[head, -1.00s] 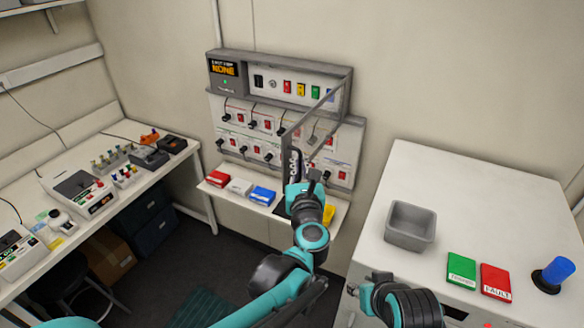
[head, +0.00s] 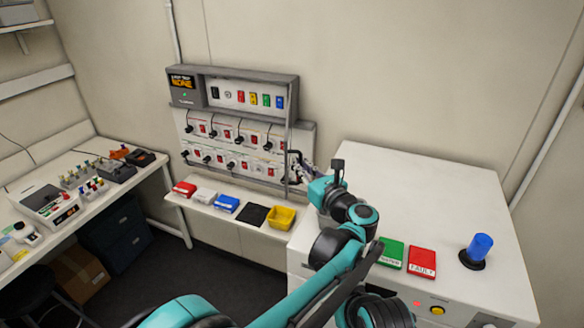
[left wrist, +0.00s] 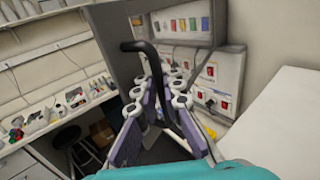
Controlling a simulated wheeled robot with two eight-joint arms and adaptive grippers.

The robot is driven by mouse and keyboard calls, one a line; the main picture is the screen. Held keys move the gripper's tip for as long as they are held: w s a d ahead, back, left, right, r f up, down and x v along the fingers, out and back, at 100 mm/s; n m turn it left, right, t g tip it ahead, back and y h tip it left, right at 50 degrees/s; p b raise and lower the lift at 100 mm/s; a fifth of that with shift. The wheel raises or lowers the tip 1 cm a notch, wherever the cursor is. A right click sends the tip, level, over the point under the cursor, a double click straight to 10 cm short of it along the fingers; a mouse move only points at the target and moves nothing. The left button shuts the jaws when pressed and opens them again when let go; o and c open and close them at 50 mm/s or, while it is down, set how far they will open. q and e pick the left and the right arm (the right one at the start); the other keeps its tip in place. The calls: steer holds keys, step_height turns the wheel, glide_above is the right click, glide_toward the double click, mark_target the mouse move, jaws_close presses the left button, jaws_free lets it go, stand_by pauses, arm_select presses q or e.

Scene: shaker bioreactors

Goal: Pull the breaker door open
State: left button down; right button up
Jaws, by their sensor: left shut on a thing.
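The breaker panel (head: 238,125) hangs on the back wall, with two rows of breakers and a strip of coloured switches above. Its door (head: 289,120) stands swung out at the panel's right side and looks nearly edge-on in the head view. In the left wrist view the door (left wrist: 112,60) is a grey sheet behind a black bar handle (left wrist: 150,58). My left gripper (head: 297,170) is shut on this handle, which also passes between its purple fingers in the left wrist view (left wrist: 160,100). My right gripper does not show.
A shelf (head: 190,203) below the panel holds small boxes, a black mat and a yellow bin (head: 281,217). At the right a white cabinet (head: 420,195) carries green and red cards and a blue lamp (head: 478,248). A cluttered bench stands at the left.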

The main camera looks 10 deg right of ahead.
arm_select(q)
steer(key=d, duration=0.1)
steer(key=d+n+y, duration=0.1)
steer(key=d, duration=0.1)
steer(key=shift+s+d+g, duration=0.15)
steer(key=shift+d+g, duration=0.1)
steer(key=shift+g, duration=0.05)
steer(key=shift+a, duration=0.1)
steer(key=c, duration=2)
jaws_free()
steer(key=shift+o, duration=0.4)
steer(key=shift+s, duration=0.1)
steer(key=shift+r, duration=0.1)
